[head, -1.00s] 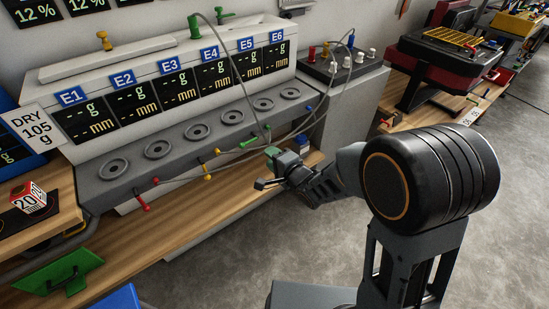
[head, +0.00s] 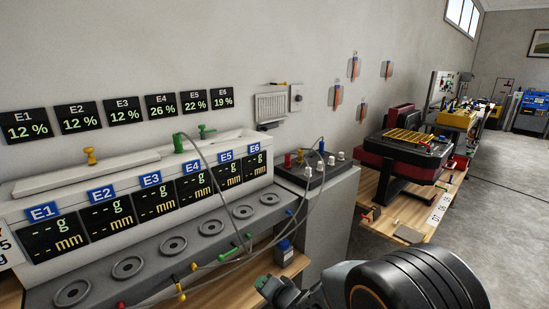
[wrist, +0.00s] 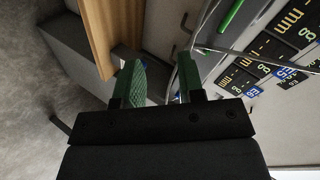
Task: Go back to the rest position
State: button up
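My gripper (head: 271,285) shows at the bottom of the head view, in front of the grey bench with the E1 to E6 stations. Only its end and part of the black arm are in that view. In the wrist view my gripper (wrist: 161,80) has two green-padded fingers set apart, with nothing held between them. A wooden edge (wrist: 103,35) and the E-numbered displays (wrist: 270,47) lie beyond the fingers.
The station bench (head: 190,227) carries round pans, coloured levers and loose cables. A control box (head: 312,170) stands at its right end. A red and black machine (head: 410,143) sits on a wooden table farther right. Grey floor (head: 500,195) is clear at the right.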

jog(key=s+d+r+n+g+h+p, duration=0.5)
jog(key=s+d+r+n+h+p, duration=0.15)
jog(key=d, duration=0.55)
jog(key=s+d+r+p, duration=0.2)
jog(key=s+r+p, duration=0.1)
jog(key=r, duration=0.4)
jog(key=s+d+r+p, duration=0.2)
jog(key=r+p, duration=0.3)
jog(key=r, duration=0.3)
jog(key=s+d+r+g+p, duration=0.1)
jog(key=s+d+r+p, duration=0.2)
jog(key=r, duration=0.4)
jog(key=shift+s+r+m+h+p, duration=0.35)
jog(key=shift+s+p, duration=0.05)
jog(key=shift+s, duration=0.3)
